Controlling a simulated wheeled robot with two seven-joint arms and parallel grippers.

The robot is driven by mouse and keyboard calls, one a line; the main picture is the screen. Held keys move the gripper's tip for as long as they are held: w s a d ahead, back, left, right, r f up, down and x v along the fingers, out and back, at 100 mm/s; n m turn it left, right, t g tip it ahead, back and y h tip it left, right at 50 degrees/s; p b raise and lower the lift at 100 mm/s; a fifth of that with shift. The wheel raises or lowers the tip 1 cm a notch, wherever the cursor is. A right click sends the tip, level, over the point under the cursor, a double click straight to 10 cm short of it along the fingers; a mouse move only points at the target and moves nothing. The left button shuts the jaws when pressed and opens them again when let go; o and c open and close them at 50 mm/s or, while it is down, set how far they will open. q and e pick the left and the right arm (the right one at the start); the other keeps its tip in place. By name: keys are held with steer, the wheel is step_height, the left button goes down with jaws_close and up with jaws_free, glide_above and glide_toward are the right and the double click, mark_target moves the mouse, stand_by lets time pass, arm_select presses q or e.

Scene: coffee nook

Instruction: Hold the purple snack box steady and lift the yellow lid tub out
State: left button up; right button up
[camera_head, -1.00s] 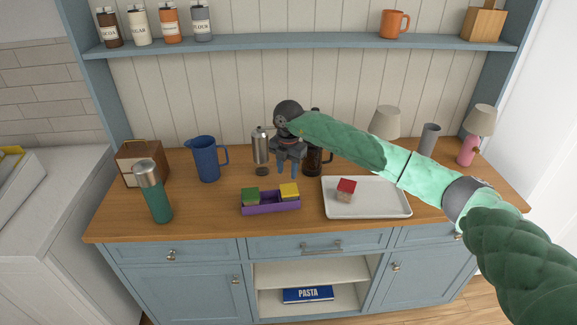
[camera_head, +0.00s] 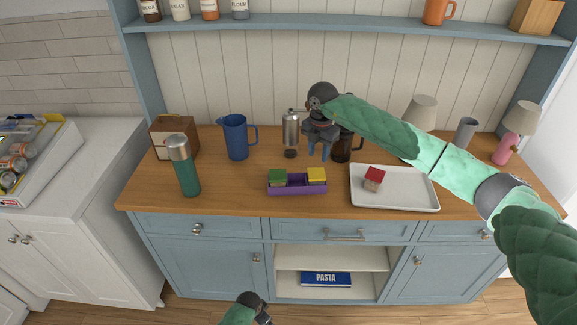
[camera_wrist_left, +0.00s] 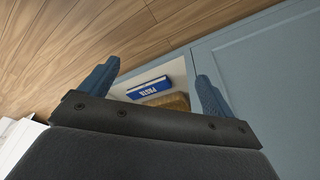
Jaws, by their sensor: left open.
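The purple snack box (camera_head: 297,188) sits on the wooden counter, near its front edge. A yellow lid tub (camera_head: 316,175) stands in its right part and a green lid tub (camera_head: 278,178) in its left part. My right gripper (camera_head: 318,152) points down above the counter behind the box, apart from it; its blue fingers look apart with nothing between them. My left gripper comes in low at the bottom of the head view, in front of the cabinet. In the left wrist view its blue fingers (camera_wrist_left: 155,88) are wide apart and empty.
A white tray (camera_head: 410,200) with a red-lidded tub (camera_head: 374,178) stands right of the box. A green flask (camera_head: 184,166) and a blue pitcher (camera_head: 236,137) stand left. A metal grinder (camera_head: 291,132) and dark coffee press (camera_head: 342,148) stand near my right gripper. An open shelf holds a blue pasta box (camera_head: 326,279).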

arm_select(q)
steer(key=w+d+r+m, duration=0.2)
steer(key=w+d+r, duration=0.15)
steer(key=r, duration=0.35)
steer(key=w+d+r+m+g, duration=0.1)
steer(key=w+d+r+m, duration=0.1)
steer(key=w+r, duration=0.35)
steer(key=w+d+r+m, duration=0.2)
steer(key=d+r+m, duration=0.1)
steer(key=r, duration=0.6)
step_height(320, 180, up, 31)
steer(key=m+h, duration=0.2)
glide_above(297, 180)
steer(key=s+a, duration=0.3)
steer(key=s, duration=0.3)
steer(key=shift+s+a+r, duration=0.15)
steer(key=shift+a, duration=0.05)
steer(key=shift+w+d+f+n+g+h, duration=0.1)
steer(key=shift+w+f+n+g+h, duration=0.05)
steer(key=shift+w, duration=0.5)
steer(key=shift+w+f+n+g+h, duration=0.1)
steer(key=shift+w+n+g+h, duration=0.05)
steer(key=shift+w, duration=0.45)
steer(key=shift+x, duration=4.25)
